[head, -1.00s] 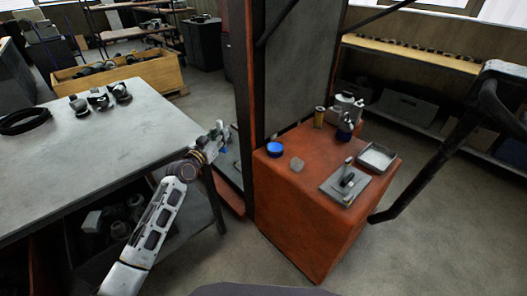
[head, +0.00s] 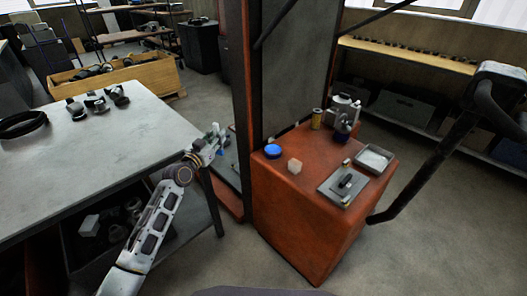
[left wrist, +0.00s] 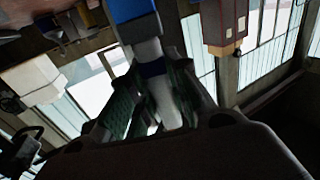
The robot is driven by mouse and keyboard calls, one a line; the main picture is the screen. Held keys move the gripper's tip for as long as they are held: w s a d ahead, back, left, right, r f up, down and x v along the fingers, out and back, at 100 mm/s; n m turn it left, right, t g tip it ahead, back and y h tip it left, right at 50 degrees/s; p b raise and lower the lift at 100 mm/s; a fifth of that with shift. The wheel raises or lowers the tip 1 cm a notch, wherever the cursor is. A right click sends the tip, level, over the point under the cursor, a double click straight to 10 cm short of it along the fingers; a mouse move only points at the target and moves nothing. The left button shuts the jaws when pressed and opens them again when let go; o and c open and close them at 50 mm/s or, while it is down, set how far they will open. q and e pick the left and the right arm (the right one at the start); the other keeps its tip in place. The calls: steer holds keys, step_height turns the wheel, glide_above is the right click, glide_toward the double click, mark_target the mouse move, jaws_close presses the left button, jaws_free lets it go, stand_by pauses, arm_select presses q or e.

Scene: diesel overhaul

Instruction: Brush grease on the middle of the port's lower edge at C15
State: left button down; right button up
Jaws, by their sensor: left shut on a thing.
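My left gripper (head: 212,144) is in the gap between the grey table and the red cabinet. It is shut on a slim white-and-blue tool, whose blue part (left wrist: 133,10) and white shaft (left wrist: 150,50) stand out past the green-lined fingers in the left wrist view. The blue also shows at the gripper in the head view. I cannot tell the tip of this tool or any grease on it. No port and no C15 mark can be made out in either view. My right gripper is not in view.
The grey table (head: 90,170) holds a black ring (head: 22,124) and several dark parts. The red cabinet (head: 300,235) carries a blue lid (head: 272,151), a pale cube (head: 294,166), a yellow can (head: 317,118), a grey plate (head: 329,188) and a shallow tray (head: 374,159). A tall dark panel (head: 300,65) rises behind it.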

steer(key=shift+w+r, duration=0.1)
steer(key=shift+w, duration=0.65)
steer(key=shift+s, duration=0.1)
